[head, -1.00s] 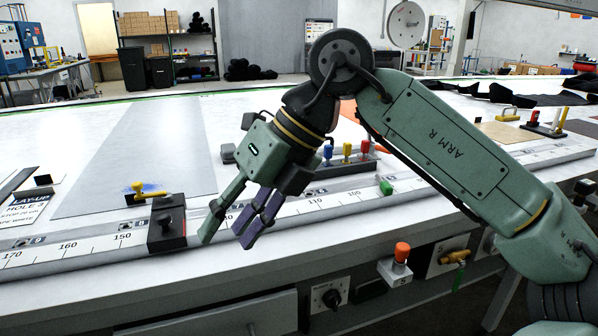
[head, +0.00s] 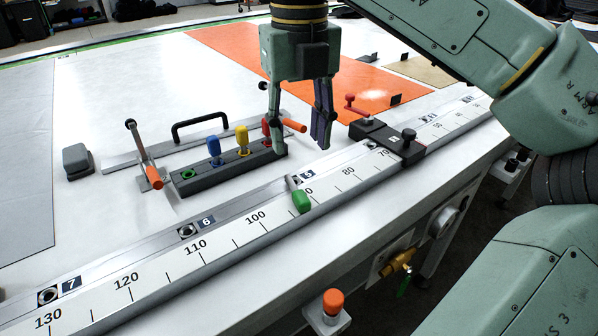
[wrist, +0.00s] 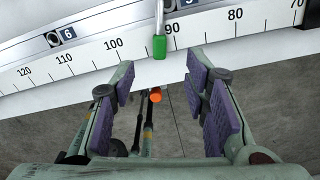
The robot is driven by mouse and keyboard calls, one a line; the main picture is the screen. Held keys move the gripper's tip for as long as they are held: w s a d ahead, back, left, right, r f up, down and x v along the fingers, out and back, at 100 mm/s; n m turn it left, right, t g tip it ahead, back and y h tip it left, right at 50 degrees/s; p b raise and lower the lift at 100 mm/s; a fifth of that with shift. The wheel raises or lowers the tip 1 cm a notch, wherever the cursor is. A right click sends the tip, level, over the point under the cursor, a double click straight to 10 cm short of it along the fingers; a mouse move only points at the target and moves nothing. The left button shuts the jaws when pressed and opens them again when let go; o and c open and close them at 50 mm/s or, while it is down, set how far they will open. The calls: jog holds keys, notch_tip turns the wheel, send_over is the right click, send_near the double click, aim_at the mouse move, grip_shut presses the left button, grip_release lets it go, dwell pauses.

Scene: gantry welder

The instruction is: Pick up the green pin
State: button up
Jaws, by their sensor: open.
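The green pin (head: 300,201) has a rounded green grip and a pale metal shank. It lies on the ruler rail (head: 215,258) near the 90 mark, close to hole 5. My gripper (head: 301,146) points down with its fingers apart and empty, above and just behind the pin in the head view. In the wrist view the pin (wrist: 159,47) shows ahead of the fingertips, roughly centred between the purple-padded fingers (wrist: 160,78). Nothing hides the green grip.
A dark rack (head: 228,170) holds blue, yellow and red pins, with an empty green-ringed hole at its left end. A clamp with an orange handle (head: 152,173) stands left of it. A black slider block (head: 388,140) sits on the rail to the right. An orange button (head: 333,302) is below the edge.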

send_over(301, 196)
jog(key=f, duration=0.5)
jog(key=shift+w+a, duration=0.1)
jog(key=shift+w, duration=0.2)
jog(key=shift+s+f+p, duration=0.15)
jog(key=shift+f+p, duration=0.35)
jog(key=shift+f, duration=0.9)
jog(key=shift+s+f+p, duration=0.15)
jog(key=shift+f+p, duration=0.35)
jog(key=shift+f, duration=0.9)
jog(key=shift+c, duration=0.3)
grip_shut()
